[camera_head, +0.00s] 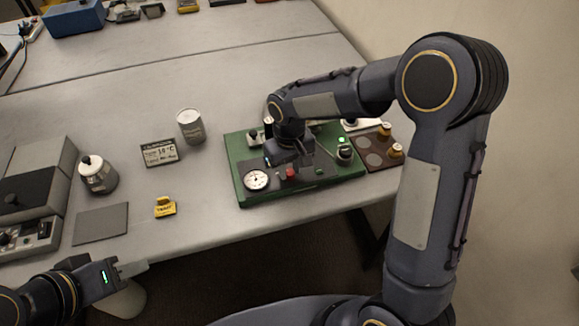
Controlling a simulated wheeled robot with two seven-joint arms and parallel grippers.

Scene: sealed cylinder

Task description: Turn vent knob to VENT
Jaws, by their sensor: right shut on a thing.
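A green panel board (238,165) lies near the table's right front edge. It carries a round white gauge (256,180), a small red part (291,174) and a black knob with a pale top (345,154). My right gripper (291,160) points down over the middle of the board, behind the red part. It is shut on what seems to be the vent knob, which the gripper hides along with its setting. My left gripper (128,270) is empty, off the table's front edge at lower left. Its jaw gap is unclear.
A grey can (190,126), a small display (159,152), a yellow tag (165,207) and a white jar (97,175) stand left of the board. A brown tray (372,145) with brass-topped pieces lies to its right. The table's middle back is clear.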

